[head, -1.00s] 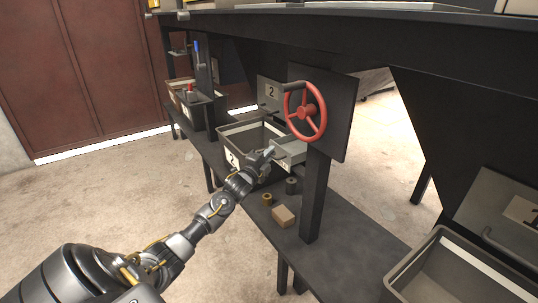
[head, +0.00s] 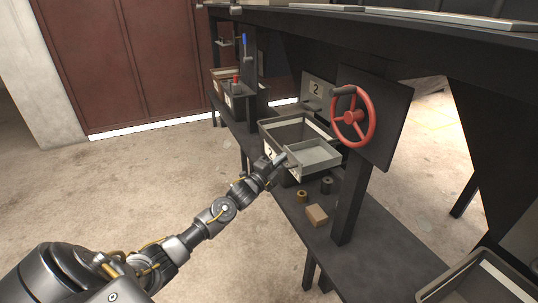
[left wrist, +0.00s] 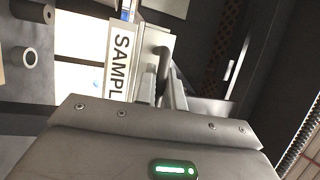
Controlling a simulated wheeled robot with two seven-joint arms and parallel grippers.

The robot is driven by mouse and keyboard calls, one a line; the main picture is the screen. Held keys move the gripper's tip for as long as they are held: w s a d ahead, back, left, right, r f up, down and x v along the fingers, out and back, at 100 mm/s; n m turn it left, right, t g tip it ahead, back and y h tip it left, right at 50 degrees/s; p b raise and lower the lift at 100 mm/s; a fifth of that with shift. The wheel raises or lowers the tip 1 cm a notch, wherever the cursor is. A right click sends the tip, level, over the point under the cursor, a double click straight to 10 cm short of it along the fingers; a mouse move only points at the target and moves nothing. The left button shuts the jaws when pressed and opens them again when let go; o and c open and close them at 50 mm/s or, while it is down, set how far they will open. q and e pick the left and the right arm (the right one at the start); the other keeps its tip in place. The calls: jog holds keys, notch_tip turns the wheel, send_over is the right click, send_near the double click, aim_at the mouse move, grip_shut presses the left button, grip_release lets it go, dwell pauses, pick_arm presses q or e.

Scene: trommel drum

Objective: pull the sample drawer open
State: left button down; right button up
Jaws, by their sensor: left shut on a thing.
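The sample drawer (head: 313,158) is a shallow grey tray below the red wheel. In the left wrist view, the white label (left wrist: 120,58) reads "SAMPL", with the rest cut off. The dark bent handle (left wrist: 164,62) runs down between the fingers of my left gripper (left wrist: 164,88), which is shut on it. My right gripper is in neither view.
A red handwheel (head: 353,117) on a dark plate is right of the drawer. A grey bin (head: 268,134) marked 2 stands behind it. A tan block (head: 317,215) and small cylinders (head: 327,185) lie on the shelf below. The floor at left is clear.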

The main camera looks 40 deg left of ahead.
pick_arm(q)
jog(key=c, duration=1.5)
grip_release()
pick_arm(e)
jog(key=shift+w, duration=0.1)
